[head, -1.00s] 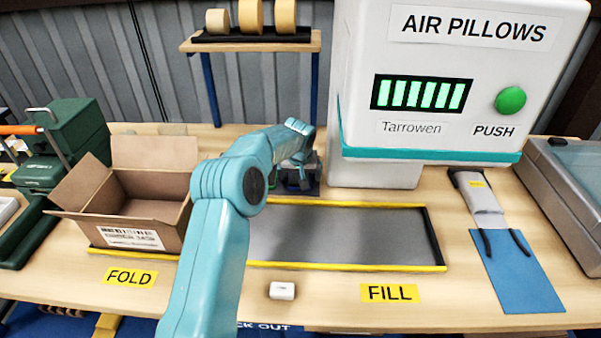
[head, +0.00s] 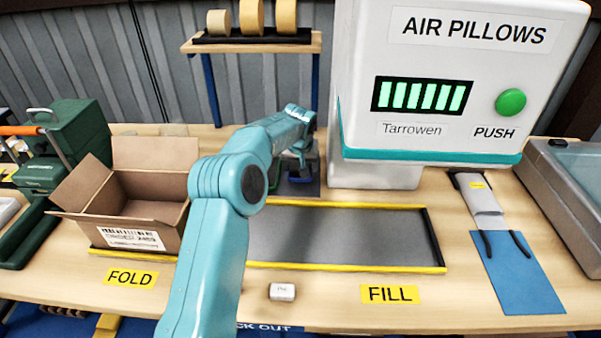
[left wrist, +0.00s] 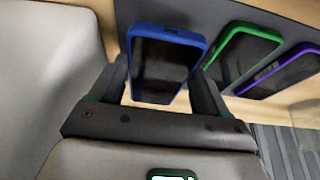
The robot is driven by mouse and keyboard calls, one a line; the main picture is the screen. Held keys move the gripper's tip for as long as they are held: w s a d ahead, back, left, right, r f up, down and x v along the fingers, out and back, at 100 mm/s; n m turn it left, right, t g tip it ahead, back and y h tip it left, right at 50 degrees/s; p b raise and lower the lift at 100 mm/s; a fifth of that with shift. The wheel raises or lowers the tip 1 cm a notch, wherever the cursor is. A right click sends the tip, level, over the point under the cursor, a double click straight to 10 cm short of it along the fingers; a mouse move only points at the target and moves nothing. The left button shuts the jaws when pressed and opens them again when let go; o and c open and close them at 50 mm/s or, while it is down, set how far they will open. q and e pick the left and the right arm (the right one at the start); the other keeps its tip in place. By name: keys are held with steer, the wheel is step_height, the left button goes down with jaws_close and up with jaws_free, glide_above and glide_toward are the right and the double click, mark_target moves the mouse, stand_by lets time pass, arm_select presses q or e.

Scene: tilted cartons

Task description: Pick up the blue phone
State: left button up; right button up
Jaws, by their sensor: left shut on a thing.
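The blue-edged phone (left wrist: 162,64) with a dark screen is between the two fingers of my left gripper (left wrist: 163,80) in the left wrist view. The fingers are shut on its sides, and its top end points away from the gripper. In the head view my left gripper (head: 302,158) is at the back of the bench, above a dark pad (head: 297,189) beside the white machine. The phone is too small and covered to make out clearly there. My right gripper is not in view.
A green-edged phone (left wrist: 243,55) and a purple-edged phone (left wrist: 287,76) lie right of the blue one. The air pillow machine (head: 440,90) stands close on the right. An open carton (head: 132,205) and a grey tray (head: 335,236) are nearer the front.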

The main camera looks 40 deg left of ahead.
arm_select(q)
step_height(320, 180, up, 16)
steer(key=p, duration=0.4)
steer(key=shift+p, duration=0.3)
